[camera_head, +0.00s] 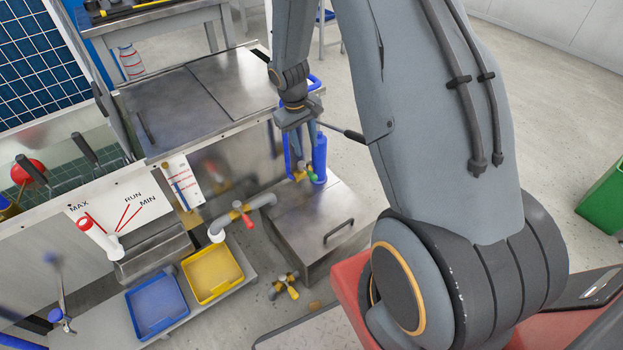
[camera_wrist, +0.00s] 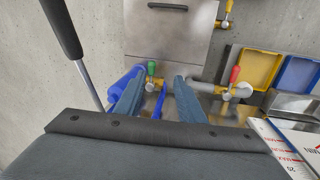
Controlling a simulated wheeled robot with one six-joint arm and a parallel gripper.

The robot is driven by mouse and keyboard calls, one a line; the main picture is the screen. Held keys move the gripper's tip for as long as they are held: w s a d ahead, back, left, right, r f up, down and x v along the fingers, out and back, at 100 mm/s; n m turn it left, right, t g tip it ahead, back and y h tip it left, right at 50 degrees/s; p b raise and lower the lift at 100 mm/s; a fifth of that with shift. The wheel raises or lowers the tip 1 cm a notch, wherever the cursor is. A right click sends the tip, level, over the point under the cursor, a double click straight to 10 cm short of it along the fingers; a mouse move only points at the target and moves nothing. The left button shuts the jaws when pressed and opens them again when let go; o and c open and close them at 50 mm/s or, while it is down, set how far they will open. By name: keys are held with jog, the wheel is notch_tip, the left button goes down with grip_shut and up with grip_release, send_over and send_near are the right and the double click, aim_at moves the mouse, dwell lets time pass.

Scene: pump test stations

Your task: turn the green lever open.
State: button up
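The green lever (camera_head: 311,174) sits on a brass valve at the foot of a blue cylinder (camera_head: 319,158), beside the steel cabinet. In the wrist view the green lever (camera_wrist: 152,68) stands upright in the picture, just beyond the fingertips and nearer the left finger. My gripper (camera_head: 298,158) points down above the valve. In the wrist view my gripper (camera_wrist: 159,80) has its two fingers well apart with no lever held between them. I cannot tell from these frames whether a finger touches the lever.
A red-handled valve (camera_head: 243,211) and a yellow-handled valve (camera_head: 286,286) are nearby. A blue tray (camera_head: 157,305) and a yellow tray (camera_head: 212,274) lie at the left. A dark-gripped rod (camera_wrist: 63,28) rises close to my gripper. Open floor lies to the right.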

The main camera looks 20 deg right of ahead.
jog(key=b, duration=0.3)
send_near(313, 176)
jog(key=shift+n, duration=0.3)
jog(key=f, duration=0.2)
jog(key=d+f, duration=0.1)
jog(key=f, duration=0.5)
jog(key=shift+w+d+f, duration=0.15)
jog(key=shift+w+d, duration=0.05)
grip_shut()
